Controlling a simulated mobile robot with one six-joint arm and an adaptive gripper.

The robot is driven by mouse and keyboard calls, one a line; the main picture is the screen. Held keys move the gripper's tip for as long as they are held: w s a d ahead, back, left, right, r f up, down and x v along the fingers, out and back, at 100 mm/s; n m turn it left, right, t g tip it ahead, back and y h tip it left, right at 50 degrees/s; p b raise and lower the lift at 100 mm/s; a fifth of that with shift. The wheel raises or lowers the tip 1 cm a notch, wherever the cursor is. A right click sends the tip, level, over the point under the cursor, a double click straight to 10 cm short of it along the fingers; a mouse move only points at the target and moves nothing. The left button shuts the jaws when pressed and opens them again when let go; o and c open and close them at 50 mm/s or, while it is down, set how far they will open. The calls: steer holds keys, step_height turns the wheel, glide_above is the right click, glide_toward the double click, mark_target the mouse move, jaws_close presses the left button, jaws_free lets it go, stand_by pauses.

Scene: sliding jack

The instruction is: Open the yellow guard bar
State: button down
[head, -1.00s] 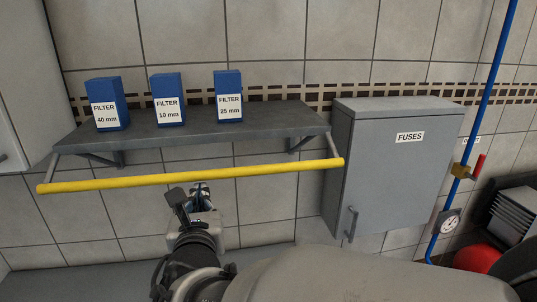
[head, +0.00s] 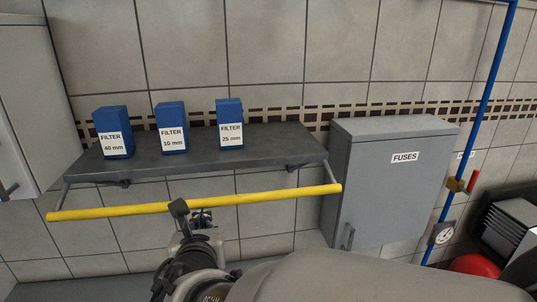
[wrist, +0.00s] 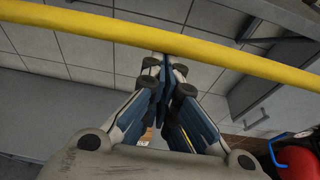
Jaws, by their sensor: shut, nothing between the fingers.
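The yellow guard bar (head: 265,196) runs across the front of the grey shelf (head: 240,158), below its edge, on a grey side arm at each end. In the wrist view the bar (wrist: 240,58) crosses the top of the picture. My gripper (head: 203,216) is just below the bar's middle in the head view, and a dark part of my wrist overlaps the bar there. In the wrist view my gripper (wrist: 165,60) is shut and empty, its tips at the bar's lower edge. I cannot tell whether they touch it.
Blue filter boxes labelled 40 mm (head: 114,134), 10 mm (head: 171,128) and 25 mm (head: 230,124) stand on the shelf. A grey fuse cabinet (head: 385,190) is close to the bar's right end. A blue pipe (head: 484,110) with a valve is further right.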

steer(key=shift+s+r+g+p, duration=0.15)
steer(key=shift+r+g+p, duration=0.35)
steer(key=shift+p, duration=0.4)
step_height(320, 180, down, 5)
steer(key=b, duration=0.5)
steer(key=p+v, duration=0.2)
steer(key=v, duration=0.8)
steer(key=s+d+f+m+g+h+b, duration=0.15)
steer(key=d+f+m+h+b, duration=0.35)
steer(key=d+m, duration=0.65)
steer(key=s+d+f+m+g+h+b, duration=0.1)
steer(key=d+f+m+g+h+b, duration=0.15)
steer(key=d+f+m+b, duration=0.85)
steer(key=s+d+f+m+g+y+b, duration=0.1)
steer(key=s+d+f+m+g+y, duration=0.3)
steer(key=s+m, duration=0.7)
step_height(320, 180, down, 3)
steer(key=d+m, duration=0.2)
steer(key=m, duration=0.3)
steer(key=shift+s+d+b, duration=0.3)
steer(key=shift+s+d, duration=0.05)
steer(key=shift+s, duration=0.05)
